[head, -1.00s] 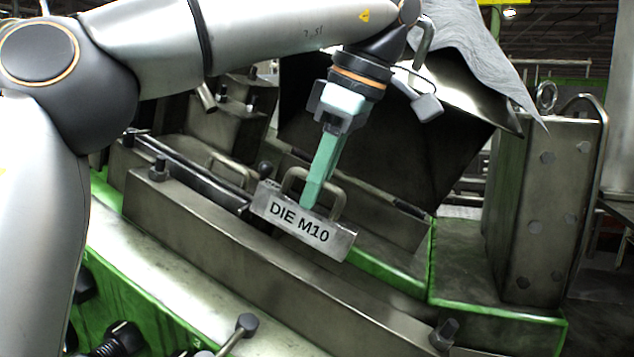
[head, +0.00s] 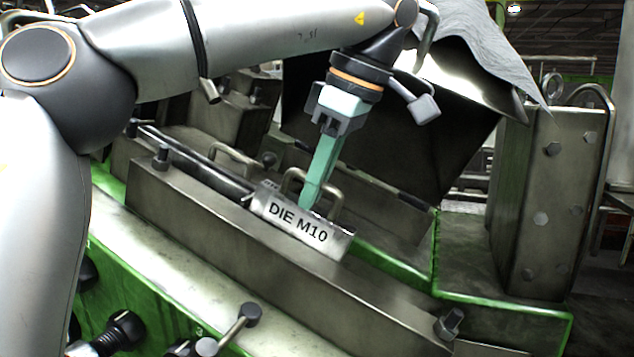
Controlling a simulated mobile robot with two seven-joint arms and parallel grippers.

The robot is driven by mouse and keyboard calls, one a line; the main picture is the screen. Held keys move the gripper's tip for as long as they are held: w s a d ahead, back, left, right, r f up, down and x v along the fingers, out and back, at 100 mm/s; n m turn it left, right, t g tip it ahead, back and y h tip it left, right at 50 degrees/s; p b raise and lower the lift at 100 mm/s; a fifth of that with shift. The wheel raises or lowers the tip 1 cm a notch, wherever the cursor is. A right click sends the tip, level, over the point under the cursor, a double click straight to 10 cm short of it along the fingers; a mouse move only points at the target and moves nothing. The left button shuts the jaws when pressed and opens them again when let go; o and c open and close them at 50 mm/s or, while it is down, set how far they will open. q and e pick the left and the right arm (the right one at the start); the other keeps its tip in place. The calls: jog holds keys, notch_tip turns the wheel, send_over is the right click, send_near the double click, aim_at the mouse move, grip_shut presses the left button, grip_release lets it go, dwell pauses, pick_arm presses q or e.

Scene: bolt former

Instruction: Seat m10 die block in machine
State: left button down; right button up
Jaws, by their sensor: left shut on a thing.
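The M10 die block (head: 297,226) is a grey metal block with "DIE M10" on its front face and a loop handle (head: 291,178) on top. It sits tilted in the picture at the long metal rail (head: 240,249) of the machine. My left gripper (head: 312,200) has green fingers and is shut on the block's handle from above. The block's underside is hidden behind the rail, so I cannot tell whether it rests on the machine bed. My right gripper is not in view.
Another block with a loop handle (head: 233,157) stands to the left. A tall bolted metal block (head: 552,200) stands on the right. A dark panel (head: 390,140) rises behind my gripper. Black knobs and a lever (head: 236,326) are at the lower front.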

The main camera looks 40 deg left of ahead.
aim_at(304, 238)
pick_arm(q)
jog(key=shift+b+x, duration=0.75)
jog(key=shift+x, duration=0.45)
dwell(1.0)
jog(key=shift+x, duration=0.8)
dwell(0.7)
jog(key=shift+c, duration=1.2)
grip_release()
jog(key=shift+s+f, duration=0.1)
jog(key=shift+f, duration=0.1)
jog(key=shift+r, duration=0.15)
jog(key=shift+r, duration=0.25)
jog(key=p+v, duration=0.2)
jog(key=shift+p, duration=0.35)
jog(key=shift+v, duration=2.25)
